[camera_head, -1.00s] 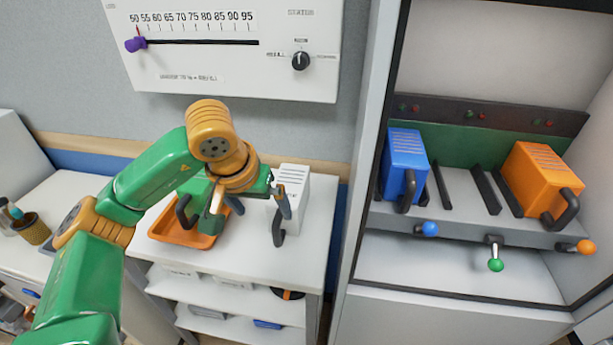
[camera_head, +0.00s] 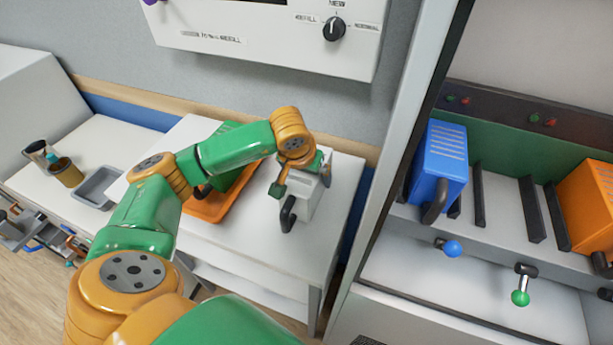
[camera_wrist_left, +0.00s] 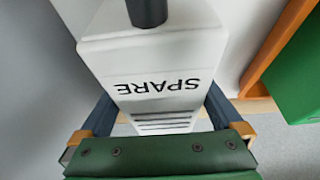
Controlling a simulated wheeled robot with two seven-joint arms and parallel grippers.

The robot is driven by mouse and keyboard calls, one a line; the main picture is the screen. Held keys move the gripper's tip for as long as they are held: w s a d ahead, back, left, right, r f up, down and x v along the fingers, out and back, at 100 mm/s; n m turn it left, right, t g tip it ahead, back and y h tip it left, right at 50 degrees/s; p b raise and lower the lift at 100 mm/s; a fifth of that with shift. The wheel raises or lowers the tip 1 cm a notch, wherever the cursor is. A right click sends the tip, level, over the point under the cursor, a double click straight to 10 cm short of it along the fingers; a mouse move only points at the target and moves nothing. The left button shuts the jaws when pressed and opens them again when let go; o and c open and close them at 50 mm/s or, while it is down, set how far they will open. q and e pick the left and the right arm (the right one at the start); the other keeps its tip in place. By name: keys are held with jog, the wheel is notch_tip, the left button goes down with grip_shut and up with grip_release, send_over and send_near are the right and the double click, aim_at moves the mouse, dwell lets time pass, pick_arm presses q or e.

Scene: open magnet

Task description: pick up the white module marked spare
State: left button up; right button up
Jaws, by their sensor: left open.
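The white module (camera_head: 310,203) stands on the white bench with its dark handle (camera_head: 288,214) facing forward. In the left wrist view the white module (camera_wrist_left: 160,60) fills the middle, and the word SPARE reads upside down above several dark slots. My left gripper (camera_head: 303,183) is over the module in the head view, with one finger on each side of it. In the left wrist view my left gripper (camera_wrist_left: 160,103) is open and its fingers straddle the module. Whether the fingers touch its sides I cannot tell. My right gripper is not in view.
An orange tray (camera_head: 207,210) holding a green module stands left of the white module, partly behind my arm. The rack at right holds a blue module (camera_head: 440,160) and an orange module (camera_head: 590,205). A grey tray (camera_head: 97,186) lies on the left counter.

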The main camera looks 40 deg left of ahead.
pick_arm(q)
jog(key=shift+w+f, duration=0.1)
jog(key=shift+f, duration=0.25)
jog(key=shift+r, duration=0.1)
jog(key=c, duration=1.6)
